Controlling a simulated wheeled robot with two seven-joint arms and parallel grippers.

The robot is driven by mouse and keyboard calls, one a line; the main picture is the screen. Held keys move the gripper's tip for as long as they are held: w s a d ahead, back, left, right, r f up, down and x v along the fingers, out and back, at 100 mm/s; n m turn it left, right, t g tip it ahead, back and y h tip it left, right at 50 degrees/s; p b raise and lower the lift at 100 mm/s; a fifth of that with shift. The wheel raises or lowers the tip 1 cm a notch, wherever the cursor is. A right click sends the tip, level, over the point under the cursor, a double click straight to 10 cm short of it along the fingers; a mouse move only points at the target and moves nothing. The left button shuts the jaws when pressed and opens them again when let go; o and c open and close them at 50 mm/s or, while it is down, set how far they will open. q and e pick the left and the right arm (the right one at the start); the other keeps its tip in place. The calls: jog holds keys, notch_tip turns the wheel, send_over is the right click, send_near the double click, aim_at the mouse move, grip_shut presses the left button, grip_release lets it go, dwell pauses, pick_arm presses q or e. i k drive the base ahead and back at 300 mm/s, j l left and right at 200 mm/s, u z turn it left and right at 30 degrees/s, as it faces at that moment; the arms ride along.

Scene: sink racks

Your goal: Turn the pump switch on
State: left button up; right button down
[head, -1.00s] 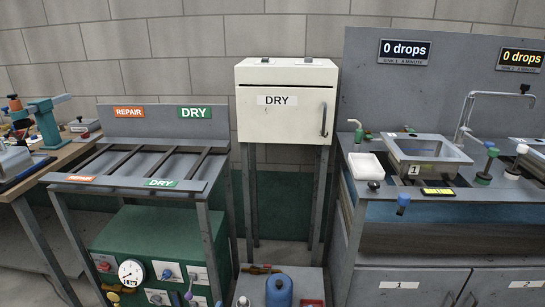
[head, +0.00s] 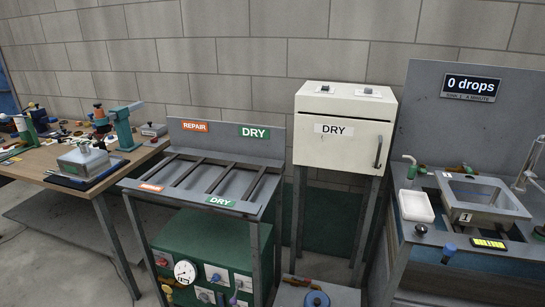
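A green box (head: 190,231) stands under the dry rack at the lower middle of the head view. Its front carries a round white gauge (head: 185,272), a red knob (head: 161,262), a blue knob (head: 216,278) and a purple lever (head: 235,291), with small pale plates around them. The lower part of this front is cut off by the picture edge. I cannot read which control is the pump switch or whether it is on. Neither of my grippers is in view.
The rack (head: 275,203) with REPAIR and DRY labels stands above the green box. A white DRY cabinet (head: 345,153) stands right of it on legs. A sink (head: 487,215) is at the right. A cluttered workbench (head: 60,160) is at the left, with bare floor in front.

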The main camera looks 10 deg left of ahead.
aim_at(162, 261)
jog(key=u, duration=1.25)
